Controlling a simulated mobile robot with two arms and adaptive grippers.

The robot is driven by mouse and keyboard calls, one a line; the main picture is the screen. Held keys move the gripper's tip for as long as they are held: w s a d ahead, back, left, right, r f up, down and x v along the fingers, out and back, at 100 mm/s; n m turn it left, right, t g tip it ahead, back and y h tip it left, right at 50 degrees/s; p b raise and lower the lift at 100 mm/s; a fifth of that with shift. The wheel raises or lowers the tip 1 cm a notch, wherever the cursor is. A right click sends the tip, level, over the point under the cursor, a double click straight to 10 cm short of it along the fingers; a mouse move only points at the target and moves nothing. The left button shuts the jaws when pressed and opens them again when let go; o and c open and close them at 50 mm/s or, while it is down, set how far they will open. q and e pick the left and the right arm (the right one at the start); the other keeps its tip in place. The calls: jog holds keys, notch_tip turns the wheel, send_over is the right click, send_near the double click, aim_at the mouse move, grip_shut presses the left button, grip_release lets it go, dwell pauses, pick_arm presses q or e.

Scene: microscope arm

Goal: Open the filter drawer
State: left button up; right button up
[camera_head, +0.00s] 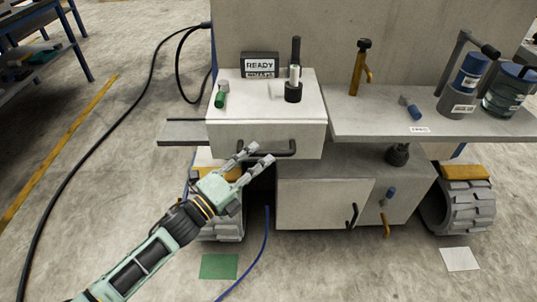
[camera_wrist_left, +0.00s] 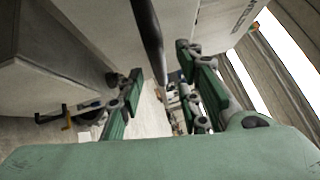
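The filter drawer (camera_head: 228,138) is the pale grey front under the raised white block on the bench. It looks closed, its face level with the block. Its dark bar handle (camera_head: 277,153) runs across the right part of the front. My left gripper (camera_head: 258,154) is at the handle's left part, with its fingers apart. In the left wrist view, the dark handle bar (camera_wrist_left: 148,35) shows between the two spread green fingers of the left gripper (camera_wrist_left: 160,75). I cannot tell whether they touch it. My right gripper is not in view.
On the block stand a READY sign (camera_head: 260,65), a green-handled tool (camera_head: 221,95) and a dark cylinder (camera_head: 293,92). A lower cabinet door (camera_head: 315,203) has its own dark handle. A side shelf (camera_head: 180,133) juts left. Cables lie on the floor.

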aim_at(267, 154)
pick_arm(q)
jog(key=x, duration=0.4)
jog(key=shift+c, duration=0.6)
grip_shut()
